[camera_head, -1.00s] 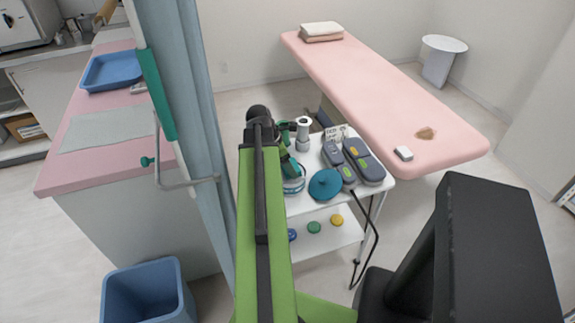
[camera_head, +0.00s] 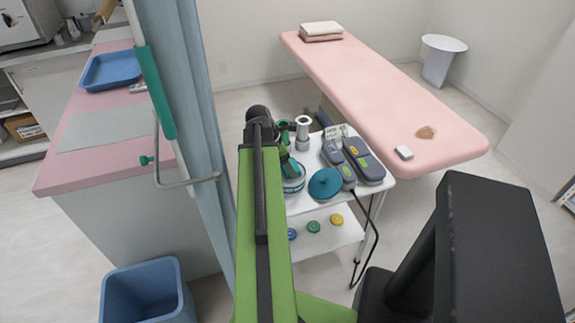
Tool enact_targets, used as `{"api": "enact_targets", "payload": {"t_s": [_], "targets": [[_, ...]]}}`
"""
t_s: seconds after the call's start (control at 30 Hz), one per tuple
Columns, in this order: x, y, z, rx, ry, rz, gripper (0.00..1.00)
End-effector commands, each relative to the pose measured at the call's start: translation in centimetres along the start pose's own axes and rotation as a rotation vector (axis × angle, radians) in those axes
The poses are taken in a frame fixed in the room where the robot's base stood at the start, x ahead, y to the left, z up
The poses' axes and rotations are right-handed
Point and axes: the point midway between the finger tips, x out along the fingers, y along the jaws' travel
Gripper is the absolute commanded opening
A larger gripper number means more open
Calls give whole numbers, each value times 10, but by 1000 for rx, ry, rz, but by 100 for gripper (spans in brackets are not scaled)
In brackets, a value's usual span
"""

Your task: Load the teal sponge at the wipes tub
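The wipes tub (camera_head: 293,186) looks like a small round white-and-teal container at the left of the white trolley top, partly hidden behind my green arm. A round teal piece with a small knob (camera_head: 325,184) lies just right of it; I cannot tell whether it is a lid or the sponge. No other thing is clearly the teal sponge. My gripper is mostly hidden behind my arm's far end. A dark green part (camera_head: 290,166) shows right over the tub; I cannot tell whether it is a finger or something held.
The white trolley (camera_head: 310,205) also bears grey handsets (camera_head: 362,160), a white cylinder (camera_head: 303,128) and a green one (camera_head: 282,132). A black cable hangs at its right. The pink bed (camera_head: 390,95) stands behind, the curtain (camera_head: 190,110) and pink counter (camera_head: 90,165) at left.

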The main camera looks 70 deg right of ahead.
Motion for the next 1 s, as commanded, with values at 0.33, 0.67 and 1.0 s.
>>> {"api": "enact_targets", "payload": {"t_s": [0.33, 0.67, 1.0], "targets": [[4, 0, -2, 0, 0, 0, 44], [6, 0, -3, 0, 0, 0, 44], [7, 0, -3, 0, 0, 0, 44]]}}
